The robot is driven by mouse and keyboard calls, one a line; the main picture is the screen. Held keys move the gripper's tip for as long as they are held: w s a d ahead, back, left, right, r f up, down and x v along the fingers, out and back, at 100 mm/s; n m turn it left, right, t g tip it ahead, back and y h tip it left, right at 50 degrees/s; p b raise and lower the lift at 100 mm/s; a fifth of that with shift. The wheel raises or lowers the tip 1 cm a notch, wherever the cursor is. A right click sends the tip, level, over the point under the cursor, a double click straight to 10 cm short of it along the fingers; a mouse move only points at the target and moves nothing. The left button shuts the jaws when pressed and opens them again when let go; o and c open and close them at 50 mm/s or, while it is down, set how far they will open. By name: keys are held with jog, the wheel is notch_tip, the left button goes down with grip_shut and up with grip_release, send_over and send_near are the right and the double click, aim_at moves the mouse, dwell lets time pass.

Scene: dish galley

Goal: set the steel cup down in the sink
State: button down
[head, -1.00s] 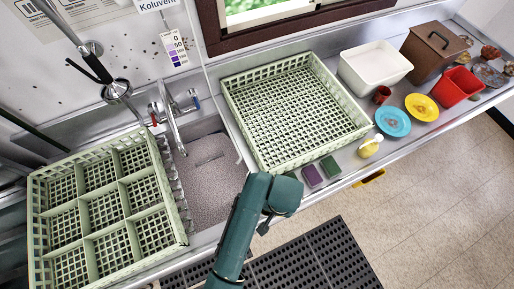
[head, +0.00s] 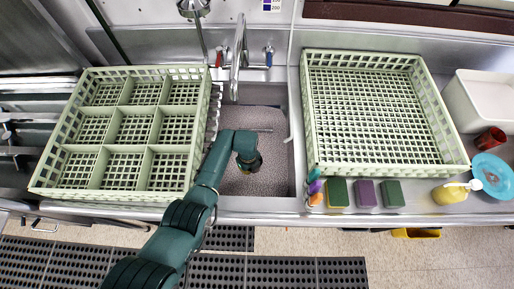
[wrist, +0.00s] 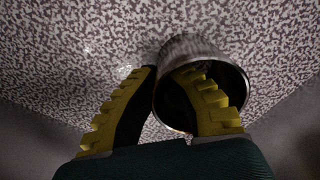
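The steel cup (wrist: 203,49) shows in the wrist view, tilted, with its dark open mouth toward my camera. My gripper (wrist: 160,74) has one yellow-and-black finger inside the cup and the other outside, with the near wall pinched between the tips. In the head view my gripper (head: 251,164) is over the sink basin (head: 267,120), toward its front; the cup is mostly hidden beneath it. The speckled sink floor lies close behind the cup in the wrist view. I cannot tell whether the cup touches it.
A compartment rack (head: 57,135) stands left of the sink and an open rack (head: 308,110) right of it. The faucet (head: 238,55) rises at the back. Sponges (head: 366,193), a yellow bottle (head: 449,194), a red cup (head: 490,140) and a blue plate (head: 493,176) are on the right counter.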

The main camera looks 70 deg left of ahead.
aim_at(250, 179)
notch_tip(250, 179, down, 10)
jog(key=b, duration=0.5)
jog(key=shift+r+b, duration=0.1)
jog(key=shift+b, duration=0.25)
jog(key=shift+f, duration=0.2)
jog(key=c, duration=1.2)
grip_release()
jog(key=shift+r, duration=0.1)
jog(key=shift+c, duration=0.2)
jog(key=shift+r, duration=0.1)
notch_tip(250, 179, up, 12)
jog(key=p, duration=0.7)
